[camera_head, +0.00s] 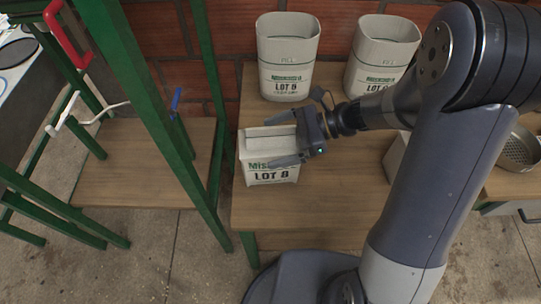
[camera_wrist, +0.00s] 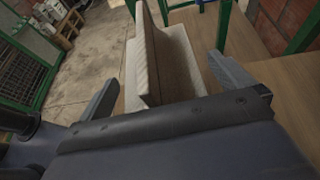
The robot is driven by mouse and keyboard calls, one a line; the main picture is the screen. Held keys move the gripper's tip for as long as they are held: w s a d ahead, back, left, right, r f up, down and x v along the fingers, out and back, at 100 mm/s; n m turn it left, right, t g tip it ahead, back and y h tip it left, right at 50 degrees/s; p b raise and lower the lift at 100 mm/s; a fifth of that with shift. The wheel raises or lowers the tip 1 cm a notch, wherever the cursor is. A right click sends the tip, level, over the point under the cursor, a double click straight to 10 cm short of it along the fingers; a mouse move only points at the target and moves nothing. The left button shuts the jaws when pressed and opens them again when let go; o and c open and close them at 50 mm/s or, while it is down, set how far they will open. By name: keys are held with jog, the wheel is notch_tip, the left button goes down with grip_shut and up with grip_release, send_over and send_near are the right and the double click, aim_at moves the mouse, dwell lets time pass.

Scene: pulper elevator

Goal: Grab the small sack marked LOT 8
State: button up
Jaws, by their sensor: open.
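The small sack marked LOT 8 (camera_head: 268,172) stands upright on the wooden table (camera_head: 300,218), near its left edge. It is pale, with green and black print and a raised fold along its top. My gripper (camera_head: 282,146) is open at the sack's top, with one finger on the near side and one towards the far side. In the wrist view the sack (camera_wrist: 165,62) lies between the two spread fingers of my gripper (camera_wrist: 165,85). I cannot tell whether either finger touches it.
Two taller open sacks stand behind, one marked LOT 6 or similar (camera_head: 286,62) and another (camera_head: 380,58) to its right. Another pale sack is partly hidden behind my arm. A green metal frame (camera_head: 150,100) rises left of the table. A perforated metal pan (camera_head: 518,150) sits at right.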

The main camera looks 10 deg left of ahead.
jog(key=c, duration=1.9)
jog(key=shift+r, duration=0.1)
jog(key=shift+c, duration=0.8)
jog(key=shift+r, duration=0.1)
